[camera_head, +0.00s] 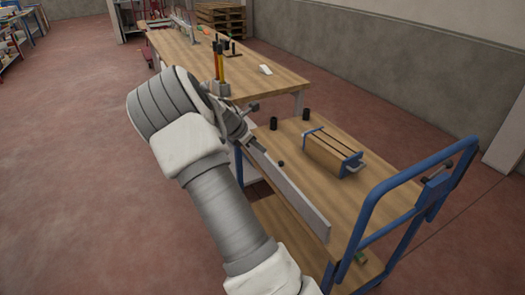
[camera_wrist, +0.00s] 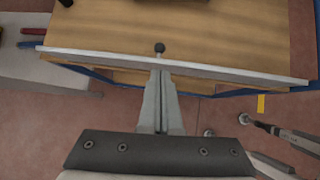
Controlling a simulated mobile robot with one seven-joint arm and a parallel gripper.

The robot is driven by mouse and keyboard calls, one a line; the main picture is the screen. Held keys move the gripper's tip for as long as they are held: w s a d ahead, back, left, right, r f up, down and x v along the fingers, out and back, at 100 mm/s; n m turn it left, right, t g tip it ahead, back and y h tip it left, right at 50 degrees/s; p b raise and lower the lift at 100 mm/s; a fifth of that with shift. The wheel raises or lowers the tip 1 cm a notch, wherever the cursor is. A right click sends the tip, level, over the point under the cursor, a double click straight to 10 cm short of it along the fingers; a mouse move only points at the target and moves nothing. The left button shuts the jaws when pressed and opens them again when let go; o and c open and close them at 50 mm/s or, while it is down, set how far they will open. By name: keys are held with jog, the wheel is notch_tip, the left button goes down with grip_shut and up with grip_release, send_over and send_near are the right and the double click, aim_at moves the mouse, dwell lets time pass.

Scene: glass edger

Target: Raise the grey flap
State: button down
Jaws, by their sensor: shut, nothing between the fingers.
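The grey flap (camera_head: 300,200) is a long, narrow board along the near long edge of the wooden-topped trolley. Its broad grey face shows in the head view. In the wrist view it is a thin pale strip (camera_wrist: 240,73) crossing the picture. A small black knob (camera_head: 281,163) is just beyond it, also in the wrist view (camera_wrist: 160,47). My gripper (camera_wrist: 159,73) is shut and empty, its fingertips at the strip's middle, in line with the knob. I cannot tell if they touch. In the head view my wrist partly hides the gripper (camera_head: 256,147).
The trolley top (camera_head: 375,195) carries a wooden box (camera_head: 332,152) with blue ends and two black cylinders (camera_head: 305,114). A blue handle frame (camera_head: 415,183) rises at its right end. A long wooden workbench (camera_head: 270,77) stands behind. Open red floor (camera_head: 80,150) lies to the left.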

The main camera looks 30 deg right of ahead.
aim_at(282, 162)
jog(key=b+x, duration=0.1)
jog(key=x, duration=1)
jog(key=shift+d+f, duration=0.15)
jog(key=shift+f, duration=0.1)
jog(key=shift+s+d+f, duration=0.15)
jog(key=shift+d+f, duration=0.2)
jog(key=shift+d, duration=0.4)
